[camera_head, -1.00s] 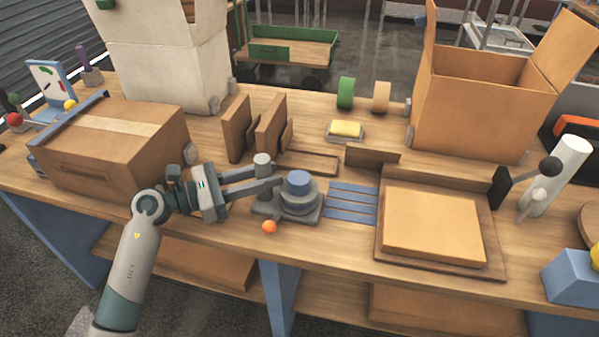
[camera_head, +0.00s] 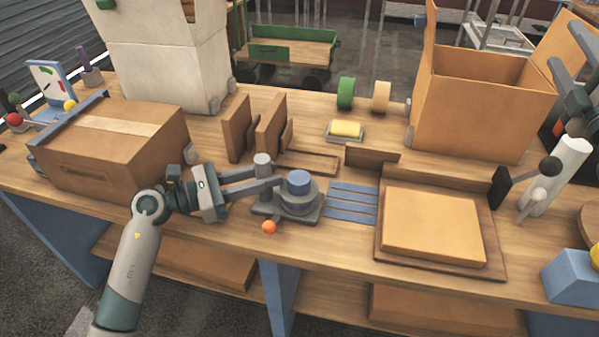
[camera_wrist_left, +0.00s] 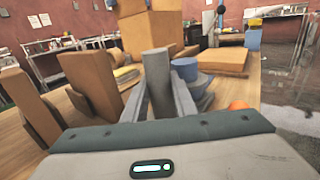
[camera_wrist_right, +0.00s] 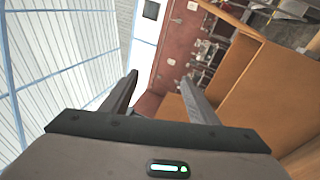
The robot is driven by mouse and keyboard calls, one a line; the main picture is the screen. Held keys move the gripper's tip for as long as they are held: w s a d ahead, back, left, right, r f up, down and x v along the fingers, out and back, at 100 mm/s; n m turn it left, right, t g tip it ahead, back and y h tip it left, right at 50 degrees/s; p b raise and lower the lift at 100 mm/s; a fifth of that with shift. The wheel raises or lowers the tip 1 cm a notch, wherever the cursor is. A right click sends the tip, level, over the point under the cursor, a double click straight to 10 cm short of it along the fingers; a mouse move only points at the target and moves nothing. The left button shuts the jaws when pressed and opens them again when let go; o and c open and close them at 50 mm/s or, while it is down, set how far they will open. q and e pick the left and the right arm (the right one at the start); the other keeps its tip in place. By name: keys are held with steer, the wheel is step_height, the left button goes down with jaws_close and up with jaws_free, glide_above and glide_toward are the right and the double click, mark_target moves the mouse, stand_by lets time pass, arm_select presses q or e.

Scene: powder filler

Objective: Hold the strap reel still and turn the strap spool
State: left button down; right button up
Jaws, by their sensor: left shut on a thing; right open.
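The strap reel has a grey base (camera_head: 287,209) on the table's front middle. The strap spool appears to be the blue cylinder (camera_head: 299,182) on its round grey body; it also shows in the left wrist view (camera_wrist_left: 185,69). A grey upright post (camera_head: 262,160) stands at the reel's left back. My left gripper (camera_head: 266,181) is shut on this post, which stands between its fingers in the left wrist view (camera_wrist_left: 156,75). An orange ball (camera_head: 269,227) sits at the base's front edge. My right gripper (camera_wrist_right: 161,88) is open and empty, raised near the large open box at right.
Flat blue strips (camera_head: 351,203) lie right of the reel, then a flat carton on a wooden tray (camera_head: 384,262). Wooden dividers (camera_head: 238,128) stand behind. A large open box (camera_head: 470,110) and a white cylinder (camera_head: 558,176) are at right. A closed carton (camera_head: 113,150) is at left.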

steer(key=w+a+f+n+g+y, duration=0.1)
steer(key=w+a+n+y, duration=0.2)
steer(key=a+n+y, duration=0.4)
steer(key=w+a+n+g+y, duration=0.1)
steer(key=w+a+n+y, duration=0.25)
steer(key=a+n, duration=0.4)
steer(key=m+g+h, duration=0.7)
steer(key=m+g, duration=1.2)
steer(key=m, duration=0.4)
glide_above(299, 178)
step_height(299, 178, down, 12)
steer(key=shift+w+f, duration=0.1)
steer(key=shift+f, duration=0.05)
steer(key=shift+f, duration=5.95)
